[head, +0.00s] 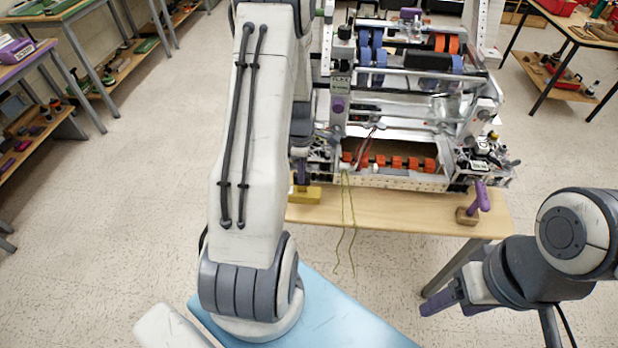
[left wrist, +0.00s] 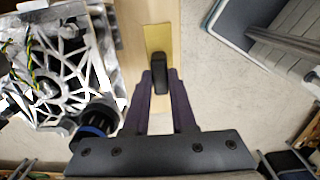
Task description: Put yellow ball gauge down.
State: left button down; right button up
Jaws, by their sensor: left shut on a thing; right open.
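The yellow ball gauge (head: 307,194) has a flat yellow base, seen at the left end of the wooden table top, in front of the machine. In the left wrist view its yellow base (left wrist: 158,37) lies over the wood, and its dark upright handle (left wrist: 160,72) stands between my fingertips. My left gripper (left wrist: 161,80) is shut on that handle. In the head view my left arm hides most of this gripper. I cannot tell whether the base touches the wood. My right gripper (head: 440,298) is open, low at the right, away from the table.
The roller machine (head: 400,110) with orange and blue wheels fills most of the wooden table (head: 400,213). A brown block with a purple handle (head: 480,197) stands at the table's right front. Green cords (head: 350,220) hang over the front edge. Bare wood lies between the two blocks.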

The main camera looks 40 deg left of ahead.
aim_at(302, 187)
pick_arm(q)
notch_tip(302, 187, down, 4)
jog(key=shift+f+p, duration=0.1)
jog(key=shift+p, duration=0.25)
jog(key=shift+f, duration=0.35)
jog(key=shift+f, duration=0.15)
jog(key=c, duration=0.7)
grip_release()
jog(key=shift+c, duration=0.2)
